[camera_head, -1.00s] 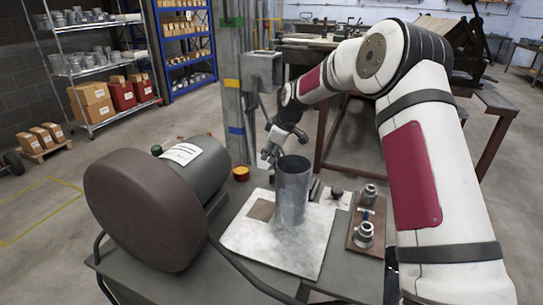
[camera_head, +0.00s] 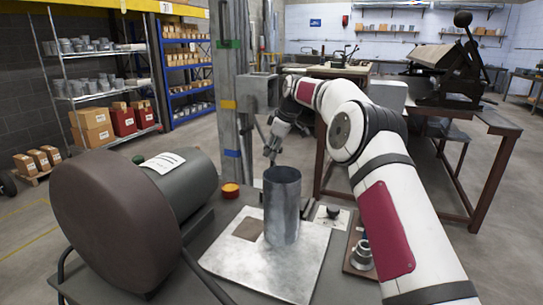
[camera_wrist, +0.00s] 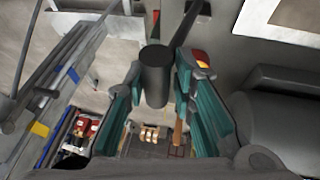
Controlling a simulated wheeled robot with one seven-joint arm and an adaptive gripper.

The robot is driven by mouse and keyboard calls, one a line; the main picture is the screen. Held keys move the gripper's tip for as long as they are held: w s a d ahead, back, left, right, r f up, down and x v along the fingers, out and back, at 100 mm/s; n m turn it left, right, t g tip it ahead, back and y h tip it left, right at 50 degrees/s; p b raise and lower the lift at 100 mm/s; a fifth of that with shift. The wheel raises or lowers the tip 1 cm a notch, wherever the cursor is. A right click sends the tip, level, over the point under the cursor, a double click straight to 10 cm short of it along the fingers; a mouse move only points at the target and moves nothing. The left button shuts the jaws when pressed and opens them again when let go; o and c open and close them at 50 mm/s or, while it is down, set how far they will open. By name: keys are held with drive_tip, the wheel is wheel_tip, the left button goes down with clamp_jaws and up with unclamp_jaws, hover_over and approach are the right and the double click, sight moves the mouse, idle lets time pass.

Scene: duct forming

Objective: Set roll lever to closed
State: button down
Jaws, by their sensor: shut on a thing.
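In the head view my gripper (camera_head: 271,155) is behind and slightly left of the top of an upright grey metal tube (camera_head: 282,210). In the wrist view my gripper (camera_wrist: 155,100) has its teal-padded fingers on either side of a short dark cylindrical grip (camera_wrist: 154,76), and it is shut on it. I take this grip to be the roll lever's handle. A dark bar (camera_wrist: 188,30) runs away toward the top of the wrist view. The lever's setting cannot be read, and the grip cannot be made out in the head view.
A dark rounded drum-shaped machine (camera_head: 120,215) fills the left of the cart. An orange button (camera_head: 230,190) lies behind a light metal plate (camera_head: 265,270). Metal fittings (camera_head: 361,255) are at right.

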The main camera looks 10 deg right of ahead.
drive_tip(key=shift+w+d+f, duration=0.3)
drive_tip(key=shift+w+d, duration=0.35)
drive_tip(key=shift+w, duration=0.2)
drive_tip(key=c, duration=1.4)
unclamp_jaws()
drive_tip(key=shift+w+f, duration=0.1)
drive_tip(key=shift+c, duration=0.2)
drive_tip(key=v, duration=1.2)
